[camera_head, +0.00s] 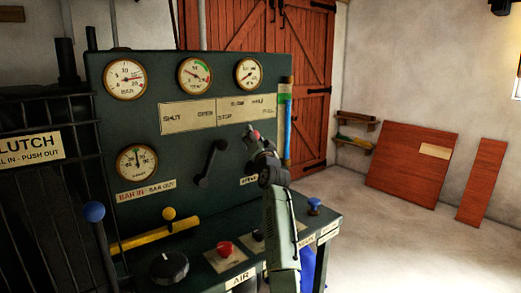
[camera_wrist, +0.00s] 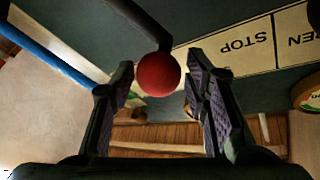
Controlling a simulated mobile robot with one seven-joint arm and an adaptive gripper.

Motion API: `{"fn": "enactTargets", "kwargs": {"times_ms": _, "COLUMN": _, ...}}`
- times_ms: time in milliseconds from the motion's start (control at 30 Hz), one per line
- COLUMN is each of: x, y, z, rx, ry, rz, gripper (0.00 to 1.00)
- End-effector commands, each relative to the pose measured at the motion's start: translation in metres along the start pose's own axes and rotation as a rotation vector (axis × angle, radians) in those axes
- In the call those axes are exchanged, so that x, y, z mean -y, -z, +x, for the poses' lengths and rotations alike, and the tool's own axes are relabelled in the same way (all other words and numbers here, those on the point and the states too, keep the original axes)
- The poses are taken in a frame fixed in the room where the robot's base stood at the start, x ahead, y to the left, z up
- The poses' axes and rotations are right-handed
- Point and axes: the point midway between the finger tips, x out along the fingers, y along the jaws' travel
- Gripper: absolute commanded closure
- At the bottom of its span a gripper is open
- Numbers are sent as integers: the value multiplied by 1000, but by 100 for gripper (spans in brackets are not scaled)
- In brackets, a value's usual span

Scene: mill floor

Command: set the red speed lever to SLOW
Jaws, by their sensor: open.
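The red speed lever is a dark bent rod with a round red knob (camera_wrist: 158,73), clearest in the wrist view. In the head view only a bit of the red knob (camera_head: 257,134) shows beside my gripper (camera_head: 252,138), below the speed plate. In the wrist view my gripper (camera_wrist: 160,82) is open, with one finger on each side of the knob and a small gap at both sides. The speed plate (camera_head: 247,108) carries SLOW, STOP and FULL markings; in the wrist view the plate (camera_wrist: 250,47) shows STOP upside down.
A black lever (camera_head: 211,163) stands left of my gripper on the green panel. A yellow bar (camera_head: 153,238), a blue-knobbed lever (camera_head: 94,212), a red button (camera_head: 224,248) and a blue knob (camera_head: 314,205) are lower. A blue-and-green vertical pipe (camera_head: 287,130) stands close at the panel's right edge.

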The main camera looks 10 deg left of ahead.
Motion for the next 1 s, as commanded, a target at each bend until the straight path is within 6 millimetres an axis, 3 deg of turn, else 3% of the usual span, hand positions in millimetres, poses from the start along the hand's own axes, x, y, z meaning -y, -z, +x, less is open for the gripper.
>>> {"fn": "enactTargets", "kwargs": {"times_ms": 600, "x": -2, "y": 1, "z": -95, "rx": -3, "ry": -5, "rz": 0, "gripper": 58}}
{"fn": "enactTargets", "kwargs": {"times_ms": 1000, "x": -2, "y": 2, "z": -106, "rx": -3, "ry": -5, "rz": 0, "gripper": 58}}
